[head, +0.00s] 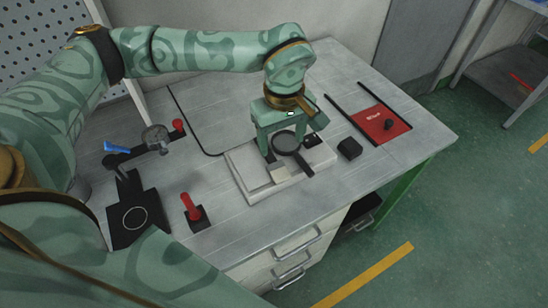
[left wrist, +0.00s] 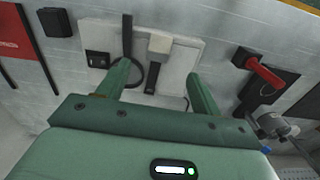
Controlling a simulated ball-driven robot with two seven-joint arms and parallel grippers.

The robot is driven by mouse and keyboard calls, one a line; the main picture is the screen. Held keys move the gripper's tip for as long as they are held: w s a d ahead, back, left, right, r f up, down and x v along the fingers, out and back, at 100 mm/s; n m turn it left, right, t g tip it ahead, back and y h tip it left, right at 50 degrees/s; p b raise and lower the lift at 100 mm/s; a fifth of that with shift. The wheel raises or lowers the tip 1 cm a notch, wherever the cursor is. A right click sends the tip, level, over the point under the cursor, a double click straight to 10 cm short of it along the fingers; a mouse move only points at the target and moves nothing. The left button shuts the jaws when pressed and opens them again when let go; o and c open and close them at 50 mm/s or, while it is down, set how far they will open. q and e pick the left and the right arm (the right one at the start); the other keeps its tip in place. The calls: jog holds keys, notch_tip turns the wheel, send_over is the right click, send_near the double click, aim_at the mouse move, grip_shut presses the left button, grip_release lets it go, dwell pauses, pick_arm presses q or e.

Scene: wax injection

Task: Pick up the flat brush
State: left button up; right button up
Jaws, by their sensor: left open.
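The flat brush (head: 280,174) shows as a pale, beige block at the front of a white board. In the left wrist view the brush (left wrist: 159,43) has its wide pale end away from me and a narrower part running back between my fingers. My left gripper (head: 288,148) is open above the board, fingers pointing down. In the left wrist view the left gripper (left wrist: 160,72) has its fingers on either side of the brush's narrow part, with nothing clasped. My right gripper is not in view.
A black magnifying glass (head: 286,142) lies beside the brush, partly under my left gripper. The white board (head: 243,168) is beneath. The table's front right is clear.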

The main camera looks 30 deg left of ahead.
pick_arm(q)
jog(key=b, duration=0.1)
send_over(280, 173)
notch_tip(280, 173, down, 6)
jog(key=shift+w+d+r, duration=0.1)
jog(key=shift+r, duration=0.05)
jog(key=shift+f, duration=0.5)
notch_tip(280, 173, down, 5)
jog(key=shift+r+b, duration=0.1)
jog(key=shift+b, duration=0.85)
jog(key=shift+c, duration=0.6)
jog(key=c, duration=0.9)
